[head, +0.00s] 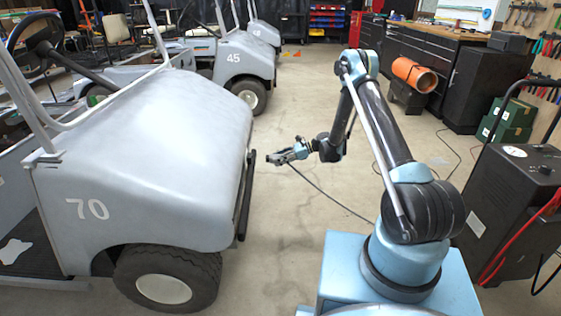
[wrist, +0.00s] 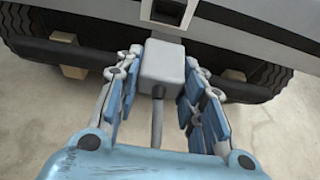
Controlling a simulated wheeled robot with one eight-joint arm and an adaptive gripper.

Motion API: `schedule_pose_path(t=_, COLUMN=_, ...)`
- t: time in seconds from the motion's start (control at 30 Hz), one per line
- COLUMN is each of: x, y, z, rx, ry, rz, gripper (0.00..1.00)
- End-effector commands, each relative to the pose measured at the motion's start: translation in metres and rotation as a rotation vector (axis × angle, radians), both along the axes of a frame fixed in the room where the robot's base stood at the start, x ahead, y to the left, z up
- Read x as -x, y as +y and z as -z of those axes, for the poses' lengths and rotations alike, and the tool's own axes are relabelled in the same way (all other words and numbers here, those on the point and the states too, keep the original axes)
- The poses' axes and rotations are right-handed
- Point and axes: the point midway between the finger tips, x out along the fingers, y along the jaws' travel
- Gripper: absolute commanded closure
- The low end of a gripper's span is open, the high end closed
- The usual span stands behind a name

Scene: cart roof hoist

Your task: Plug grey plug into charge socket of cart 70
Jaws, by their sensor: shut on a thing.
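Cart 70 (head: 160,150), a light grey cart with a white "70" on its side, fills the left of the head view. My gripper (head: 277,157) is in front of its nose, near the dark front bumper.
Cart 45 (head: 235,60) and another cart stand farther back at left. A dark charger cabinet (head: 520,205) with red cable stands at right. Workbenches and an orange cylinder (head: 414,75) are behind it. The middle floor is clear except for cables.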

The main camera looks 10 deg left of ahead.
Motion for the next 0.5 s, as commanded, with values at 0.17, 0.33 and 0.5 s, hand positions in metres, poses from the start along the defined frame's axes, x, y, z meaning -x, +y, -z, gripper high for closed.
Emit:
schedule_pose_path(t=0.17, x=0.002, y=0.01, z=0.0, rx=0.0, ry=-0.001, rz=0.0, gripper=1.0)
schedule_pose_path(t=0.33, x=0.006, y=0.024, z=0.0, rx=0.0, ry=-0.001, rz=-0.001, gripper=1.0)
schedule_pose_path(t=0.5, x=0.009, y=0.037, z=0.0, rx=0.0, ry=-0.001, rz=0.0, gripper=1.0)
